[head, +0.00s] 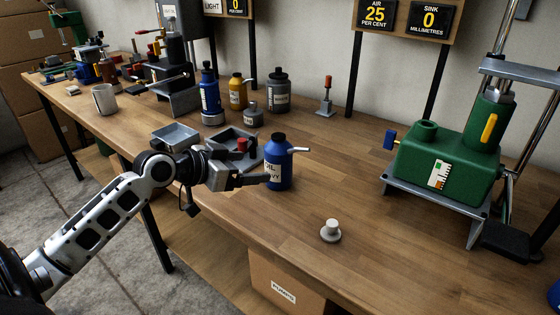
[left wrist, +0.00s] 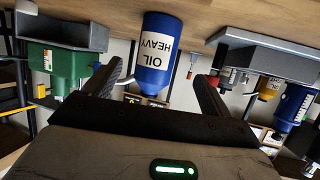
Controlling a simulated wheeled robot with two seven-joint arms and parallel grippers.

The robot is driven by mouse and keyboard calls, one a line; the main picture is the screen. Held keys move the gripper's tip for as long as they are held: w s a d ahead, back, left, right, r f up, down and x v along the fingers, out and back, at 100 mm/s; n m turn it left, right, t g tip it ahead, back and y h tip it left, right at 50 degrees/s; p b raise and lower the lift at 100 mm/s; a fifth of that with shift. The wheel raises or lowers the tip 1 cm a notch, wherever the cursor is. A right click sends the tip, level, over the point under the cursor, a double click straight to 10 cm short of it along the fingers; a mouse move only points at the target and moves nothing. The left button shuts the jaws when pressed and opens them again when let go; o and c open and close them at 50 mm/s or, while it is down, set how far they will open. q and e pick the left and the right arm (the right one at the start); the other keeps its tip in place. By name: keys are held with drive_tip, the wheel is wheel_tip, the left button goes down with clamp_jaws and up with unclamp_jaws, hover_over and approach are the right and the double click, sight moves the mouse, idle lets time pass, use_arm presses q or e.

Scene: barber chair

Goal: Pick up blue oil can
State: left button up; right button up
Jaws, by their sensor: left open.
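The blue oil can (head: 279,174) stands upright on the wooden bench near its front edge, with a white "OIL HEAVY" label and a pale spout pointing right. My left gripper (head: 262,179) is open at the can's left side, its fingers pointing at the can's body. In the left wrist view, which is upside down, the oil can (left wrist: 158,55) shows between the two open fingers (left wrist: 156,88). I cannot tell whether a finger touches it. My right gripper is not in view.
A grey tray with a red-topped item (head: 241,146) sits just behind the can. A taller blue bottle (head: 210,95), a yellow can (head: 237,93) and a grey canister (head: 278,92) stand further back. A small pale knob (head: 330,231) and a green machine (head: 450,165) are to the right.

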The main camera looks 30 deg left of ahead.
sight(267, 161)
use_arm(q)
drive_tip(key=x, duration=0.4)
drive_tip(key=w, duration=0.1)
drive_tip(key=w+d+p, duration=0.1)
drive_tip(key=w+d, duration=0.1)
drive_tip(key=w, duration=0.1)
drive_tip(key=shift+f, duration=0.2)
drive_tip(key=shift+w+f, duration=0.3)
drive_tip(key=shift+w, duration=0.2)
drive_tip(key=shift+r, duration=0.1)
drive_tip(key=c, duration=1.5)
